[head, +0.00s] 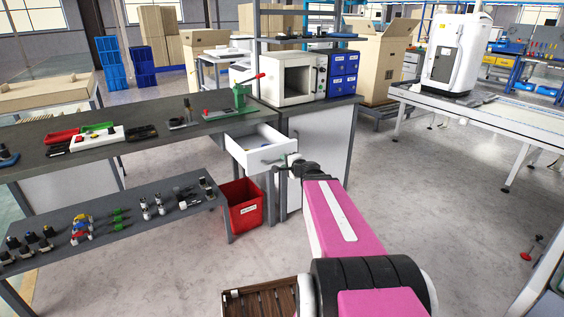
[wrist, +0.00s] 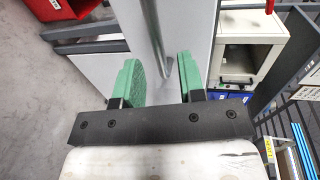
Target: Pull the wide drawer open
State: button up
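The wide drawer (head: 256,144) is white and stands pulled out from under the right part of the workbench, with its open inside showing from above. My gripper (head: 283,163) is at the drawer's front panel, at its right side in the head view. In the wrist view two green fingers (wrist: 157,78) stand apart in front of a white panel (wrist: 186,38). A narrow grey bar (wrist: 155,38) shows between them, beyond the fingertips. I cannot tell whether it is the drawer's handle, or whether a finger touches it. The handle is mostly hidden in the head view.
A red bin (head: 241,204) stands on the floor below the drawer. The workbench (head: 50,137) holds tools, with a lower shelf (head: 110,222) at left.

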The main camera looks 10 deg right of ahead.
jog(key=v, duration=0.7)
jog(key=s+a+f+n+g+y, duration=0.2)
jog(key=s+a+f+n+g, duration=0.3)
jog(key=a+f+n+g, duration=0.4)
jog(key=s+f+n+g+h, duration=0.5)
jog(key=s+f+h, duration=0.1)
jog(key=s+f, duration=0.2)
jog(key=shift+s+a+f+g+h, duration=0.2)
jog(key=shift+a+f+g+h, duration=0.05)
jog(key=shift+a+g+h, duration=0.15)
